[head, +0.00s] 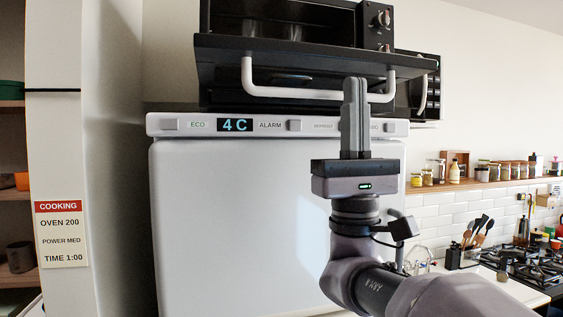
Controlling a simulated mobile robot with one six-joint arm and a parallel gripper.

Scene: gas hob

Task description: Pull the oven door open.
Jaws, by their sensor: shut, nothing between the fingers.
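The black oven (285,10) stands on top of a white fridge in the head view, its upper part cut off by the frame. Its door (225,50) is tilted down and out, and part of the dark cavity shows above it. A white U-shaped handle (290,93) is on the door's front. My gripper (355,82) points up in front of the handle's right part, with its fingers shut and empty. The fingers hide a piece of the handle bar; whether they touch it I cannot tell.
The white fridge (230,210) has a control strip reading 4 C. A second black appliance (425,85) stands just right of the oven. A cooking note (60,235) hangs at left. A shelf of jars (490,180) and a gas hob (525,268) are at right.

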